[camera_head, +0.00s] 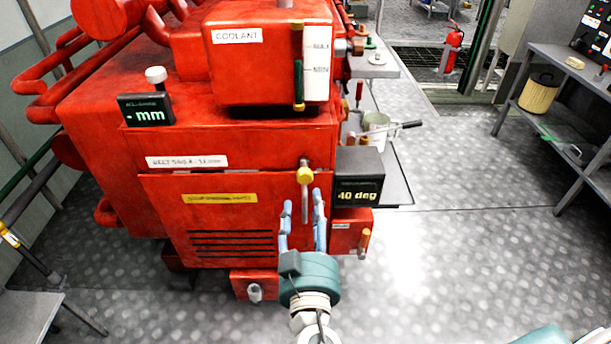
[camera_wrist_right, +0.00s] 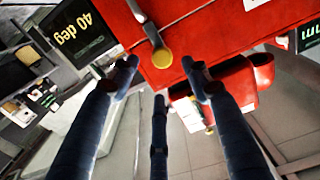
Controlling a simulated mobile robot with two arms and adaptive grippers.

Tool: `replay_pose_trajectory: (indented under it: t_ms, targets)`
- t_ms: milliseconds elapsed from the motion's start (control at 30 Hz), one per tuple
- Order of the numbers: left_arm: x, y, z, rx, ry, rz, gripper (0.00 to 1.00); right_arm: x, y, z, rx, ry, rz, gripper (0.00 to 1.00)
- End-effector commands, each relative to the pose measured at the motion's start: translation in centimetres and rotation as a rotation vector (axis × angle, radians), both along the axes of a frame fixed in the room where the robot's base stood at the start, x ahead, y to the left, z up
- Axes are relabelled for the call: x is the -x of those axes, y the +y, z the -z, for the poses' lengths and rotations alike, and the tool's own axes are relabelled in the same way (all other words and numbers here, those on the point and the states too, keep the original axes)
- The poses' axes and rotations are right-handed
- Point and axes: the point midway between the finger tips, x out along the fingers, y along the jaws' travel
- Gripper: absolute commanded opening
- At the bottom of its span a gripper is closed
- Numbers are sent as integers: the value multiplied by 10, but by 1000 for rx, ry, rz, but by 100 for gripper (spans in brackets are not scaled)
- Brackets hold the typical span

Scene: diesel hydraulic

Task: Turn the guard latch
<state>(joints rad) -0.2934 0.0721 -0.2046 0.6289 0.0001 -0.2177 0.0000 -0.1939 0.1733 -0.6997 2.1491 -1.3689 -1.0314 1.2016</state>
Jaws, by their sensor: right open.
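The guard latch is a metal lever with a round yellow knob (camera_head: 305,175) on the right part of the red guard panel (camera_head: 225,215). In the head view its bar hangs upright, pointing down. My right gripper (camera_head: 303,205) is in front of the panel just below the knob, its blue fingers spread open. In the right wrist view the knob (camera_wrist_right: 162,58) lies between the open fingertips (camera_wrist_right: 160,78), and no finger clearly touches it. A dark display reading "40 deg" (camera_head: 357,190) is right of the latch. My left gripper is not in view.
A "mm" display (camera_head: 146,110) and a coolant tank (camera_head: 265,60) are on the red engine. A small red box with an orange-tipped fitting (camera_head: 364,241) sits below the deg display. A shelf (camera_head: 560,95) stands at the right. The floor (camera_head: 450,270) between is clear.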

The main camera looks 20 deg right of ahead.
Motion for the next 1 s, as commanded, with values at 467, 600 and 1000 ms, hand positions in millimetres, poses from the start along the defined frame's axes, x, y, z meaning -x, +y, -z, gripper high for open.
replay_pose_trajectory:
  t_ms: [467,600,1000]
  targets:
    - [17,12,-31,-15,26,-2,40,-80,-23,-3,6,1,0,48]
    - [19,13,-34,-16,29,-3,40,-93,-27,-1,4,2,0,48]
    - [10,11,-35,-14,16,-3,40,-98,-28,1,3,4,0,42]
